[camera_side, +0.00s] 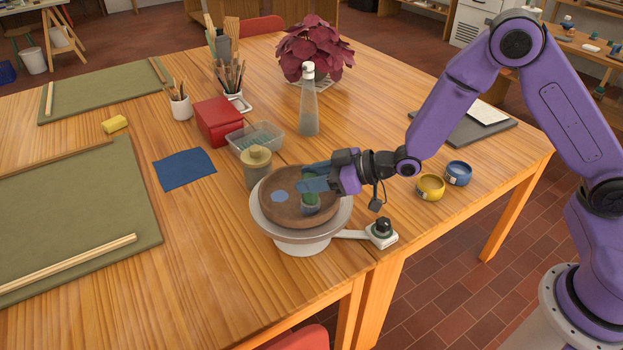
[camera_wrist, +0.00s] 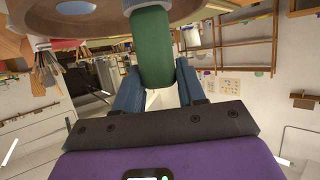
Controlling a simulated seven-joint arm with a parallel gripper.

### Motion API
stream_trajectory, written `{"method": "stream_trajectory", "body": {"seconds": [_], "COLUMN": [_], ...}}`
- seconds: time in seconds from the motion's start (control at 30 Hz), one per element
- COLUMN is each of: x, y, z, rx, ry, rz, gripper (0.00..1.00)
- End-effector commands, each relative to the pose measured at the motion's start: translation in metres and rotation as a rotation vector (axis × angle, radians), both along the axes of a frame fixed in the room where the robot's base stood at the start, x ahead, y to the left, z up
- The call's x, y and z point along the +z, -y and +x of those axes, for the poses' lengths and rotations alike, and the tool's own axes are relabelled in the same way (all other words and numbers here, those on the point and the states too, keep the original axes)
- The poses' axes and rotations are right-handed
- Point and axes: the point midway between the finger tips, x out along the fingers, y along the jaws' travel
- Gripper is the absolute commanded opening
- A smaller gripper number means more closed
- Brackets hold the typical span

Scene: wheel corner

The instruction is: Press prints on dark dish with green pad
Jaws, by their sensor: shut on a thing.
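The dark brown dish (camera_side: 268,212) sits on a pale round wheel (camera_side: 300,243) near the table's front edge. One light blue round print (camera_side: 280,196) shows on the left of its inner floor. My gripper (camera_side: 316,180) reaches in from the right and is shut on the green pad (camera_side: 311,199), over the right part of the dish. In the wrist view the pad (camera_wrist: 151,48) stands between my two blue fingers, with the dish rim (camera_wrist: 35,18) across the top. The pad's lower end looks bluish; whether it touches the dish I cannot tell.
A tan knobbed jar (camera_side: 257,172) stands close left of the dish. Yellow (camera_side: 430,187) and blue (camera_side: 458,173) small bowls stand right. Behind are a clear tub (camera_side: 255,140), a bottle (camera_side: 309,105) and a red box (camera_side: 218,122). A blue cloth (camera_side: 184,169) lies left.

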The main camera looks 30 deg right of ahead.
Motion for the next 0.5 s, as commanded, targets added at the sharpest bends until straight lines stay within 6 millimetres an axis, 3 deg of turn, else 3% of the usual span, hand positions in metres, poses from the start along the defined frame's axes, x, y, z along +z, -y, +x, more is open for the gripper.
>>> {"method": "stream_trajectory", "body": {"seconds": [0.5], "x": [0.039], "y": [-0.001], "z": [0.001], "rx": [0.0], "ry": [0.006], "rz": [0.006], "gripper": [0.1]}}
